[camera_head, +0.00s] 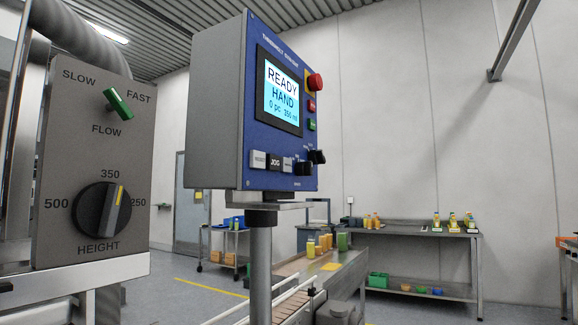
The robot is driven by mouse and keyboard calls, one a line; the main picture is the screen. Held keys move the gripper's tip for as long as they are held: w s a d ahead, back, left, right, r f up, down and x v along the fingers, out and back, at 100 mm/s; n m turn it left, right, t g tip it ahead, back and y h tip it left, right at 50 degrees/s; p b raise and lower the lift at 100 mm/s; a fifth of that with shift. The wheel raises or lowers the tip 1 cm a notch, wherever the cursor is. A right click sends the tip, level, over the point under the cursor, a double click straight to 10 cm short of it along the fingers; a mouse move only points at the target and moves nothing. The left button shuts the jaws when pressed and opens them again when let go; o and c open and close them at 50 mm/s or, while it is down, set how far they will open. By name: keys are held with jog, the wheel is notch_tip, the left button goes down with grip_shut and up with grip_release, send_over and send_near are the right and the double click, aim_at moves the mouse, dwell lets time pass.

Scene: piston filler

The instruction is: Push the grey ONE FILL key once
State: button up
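A blue control panel (258,125) on a grey box stands on a post at the centre, seen at an angle. Its lit screen (281,92) reads READY, HAND, 0 pc, 350 ml. Below the screen is a row of keys: a pale grey key (258,160) at the left, a black JOG key (274,162) in the middle and a pale key (287,164) at the right. The lettering on the pale keys is too small to read, so I cannot tell which is ONE FILL. My gripper is not in view.
Right of the screen are a red mushroom button (315,82) and small red (311,105) and green (311,124) buttons. Black knobs (317,156) stick out beside the keys. A grey box with FLOW and HEIGHT knobs (102,210) stands close left. A conveyor (295,302) lies below.

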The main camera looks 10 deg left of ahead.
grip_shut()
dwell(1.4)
